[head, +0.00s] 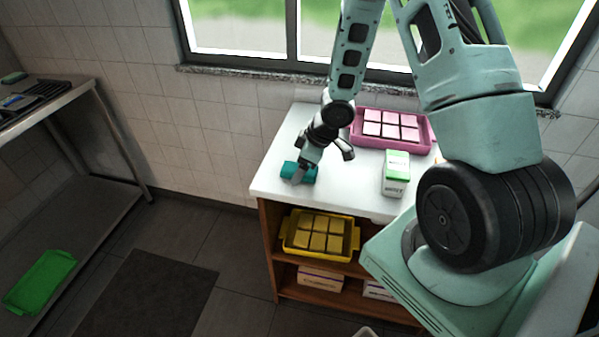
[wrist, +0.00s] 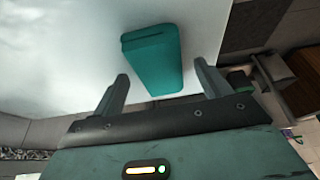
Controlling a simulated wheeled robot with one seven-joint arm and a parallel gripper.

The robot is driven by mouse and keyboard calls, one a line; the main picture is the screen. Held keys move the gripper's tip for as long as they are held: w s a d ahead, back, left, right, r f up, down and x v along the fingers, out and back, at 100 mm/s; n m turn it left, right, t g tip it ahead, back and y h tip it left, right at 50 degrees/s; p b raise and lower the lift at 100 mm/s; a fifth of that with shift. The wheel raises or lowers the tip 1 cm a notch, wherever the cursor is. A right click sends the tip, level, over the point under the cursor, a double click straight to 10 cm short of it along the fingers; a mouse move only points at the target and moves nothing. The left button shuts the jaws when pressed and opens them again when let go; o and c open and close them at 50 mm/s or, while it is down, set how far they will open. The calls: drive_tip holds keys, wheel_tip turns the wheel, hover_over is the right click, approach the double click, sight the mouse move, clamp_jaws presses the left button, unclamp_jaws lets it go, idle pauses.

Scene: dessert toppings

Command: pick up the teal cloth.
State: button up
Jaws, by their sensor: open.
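The teal cloth (head: 309,174) is a small folded block lying on the white counter top near its left end. It also shows in the wrist view (wrist: 155,62), just ahead of my fingers and roughly between their lines. My gripper (head: 299,178) is low over the counter at the cloth and covers part of it in the head view. In the wrist view my gripper (wrist: 162,84) is open, with one finger on each side of the cloth's near end. I see no clear contact.
A pink tray (head: 427,146) with several light blocks stands at the back of the counter (head: 277,150). A green-and-white carton (head: 396,174) stands right of the cloth. A yellow tray (head: 287,242) sits on the shelf below. The counter's left edge is close to the cloth.

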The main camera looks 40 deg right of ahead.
drive_tip(key=shift+f, duration=0.25)
idle(0.3)
drive_tip(key=c, duration=1.1)
drive_tip(key=shift+o, duration=0.2)
wheel_tip(320, 180, up, 11)
drive_tip(key=p, duration=0.7)
drive_tip(key=shift+f, duration=0.2)
drive_tip(key=shift+o, duration=0.4)
drive_tip(key=shift+f, duration=0.1)
